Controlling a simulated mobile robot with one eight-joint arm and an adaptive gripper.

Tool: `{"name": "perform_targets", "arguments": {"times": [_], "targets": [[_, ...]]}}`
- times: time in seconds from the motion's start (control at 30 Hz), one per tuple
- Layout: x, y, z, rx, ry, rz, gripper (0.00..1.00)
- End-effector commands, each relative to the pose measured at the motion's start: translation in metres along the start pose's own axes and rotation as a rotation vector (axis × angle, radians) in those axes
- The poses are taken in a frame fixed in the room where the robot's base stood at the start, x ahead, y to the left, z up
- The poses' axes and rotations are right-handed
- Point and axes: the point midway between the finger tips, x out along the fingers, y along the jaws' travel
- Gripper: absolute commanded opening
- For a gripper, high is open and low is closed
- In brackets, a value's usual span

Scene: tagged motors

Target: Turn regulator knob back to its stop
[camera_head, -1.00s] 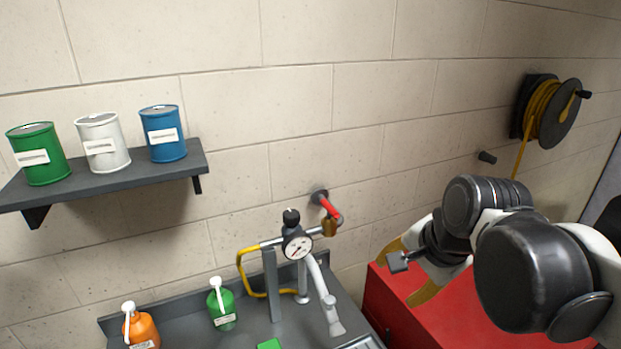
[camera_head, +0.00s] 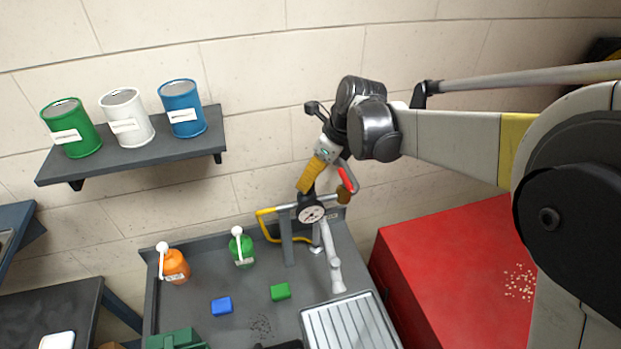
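The regulator stands on the grey bench, with a round white gauge (camera_head: 312,212) facing me. Its black knob (camera_head: 309,198) sits just above the gauge and is partly covered. My gripper (camera_head: 305,186) points down at the knob from above, its yellow fingers overlapping the knob's top in this view. The fingers line up one behind the other, so I cannot tell whether they are open or shut, or touching the knob. A red-handled valve (camera_head: 346,180) is on the wall pipe just right of my gripper.
A yellow hose (camera_head: 265,226) loops left of the regulator, and a white nozzle (camera_head: 335,272) hangs in front. Green (camera_head: 242,249) and orange (camera_head: 175,264) bottles stand left. A red cabinet (camera_head: 450,270) is at right. A shelf (camera_head: 135,150) with cans is on the wall.

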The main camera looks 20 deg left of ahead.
Motion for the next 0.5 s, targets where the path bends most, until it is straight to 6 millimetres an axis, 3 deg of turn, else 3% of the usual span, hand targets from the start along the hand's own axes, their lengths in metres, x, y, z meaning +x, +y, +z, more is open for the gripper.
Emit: {"name": "perform_targets", "arguments": {"times": [0.2,0.5], "targets": [[0.035,0.0,0.001,-0.001,0.0,-0.001,0.58],[0.047,0.0,0.0,0.0,0.0,-0.001,0.58]]}}
